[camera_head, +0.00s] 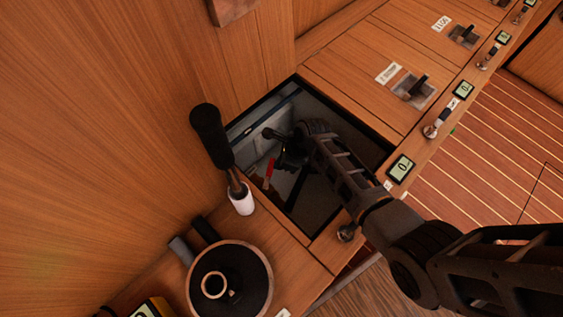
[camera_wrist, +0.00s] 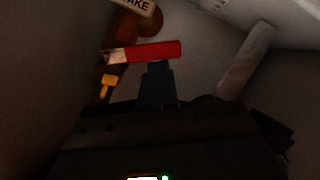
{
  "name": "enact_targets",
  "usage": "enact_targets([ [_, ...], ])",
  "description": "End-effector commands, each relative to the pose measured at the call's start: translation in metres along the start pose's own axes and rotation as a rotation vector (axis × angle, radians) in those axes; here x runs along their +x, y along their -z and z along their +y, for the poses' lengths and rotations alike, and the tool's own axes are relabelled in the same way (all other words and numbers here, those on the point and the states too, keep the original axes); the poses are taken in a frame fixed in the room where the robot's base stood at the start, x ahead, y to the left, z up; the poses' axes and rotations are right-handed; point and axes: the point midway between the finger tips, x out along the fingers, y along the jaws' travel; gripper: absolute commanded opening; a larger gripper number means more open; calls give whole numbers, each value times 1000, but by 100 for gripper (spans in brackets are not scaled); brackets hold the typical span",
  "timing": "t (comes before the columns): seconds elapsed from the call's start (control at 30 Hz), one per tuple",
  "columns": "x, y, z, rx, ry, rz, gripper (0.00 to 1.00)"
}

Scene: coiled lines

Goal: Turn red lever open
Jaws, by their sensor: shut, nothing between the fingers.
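The red lever (camera_head: 269,170) is inside the dark open hatch, left of my gripper in the head view. In the wrist view the red lever (camera_wrist: 150,52) lies roughly crosswise, with a pale metal end at left beside an orange-brown valve body. My gripper (camera_wrist: 157,68) is shut and empty, its fingertips just below the lever's right half. I cannot tell whether they touch it. In the head view my gripper (camera_head: 282,160) is down in the hatch, dark and partly hidden by my own arm.
The hatch (camera_head: 318,222) has a dark rim in the wooden counter. A white pipe (camera_wrist: 246,60) is right of the lever. A partly cropped label (camera_wrist: 133,6) is above it. A black-handled tool in a white holder (camera_head: 241,199) and a round winch (camera_head: 258,278) stand left of the opening.

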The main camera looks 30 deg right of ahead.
Motion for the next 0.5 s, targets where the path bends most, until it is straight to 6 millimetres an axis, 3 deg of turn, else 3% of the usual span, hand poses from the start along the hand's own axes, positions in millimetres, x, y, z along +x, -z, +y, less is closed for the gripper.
enact_targets([
  [0.5, 7, -20, -7, -235, -95, -2, 0],
])
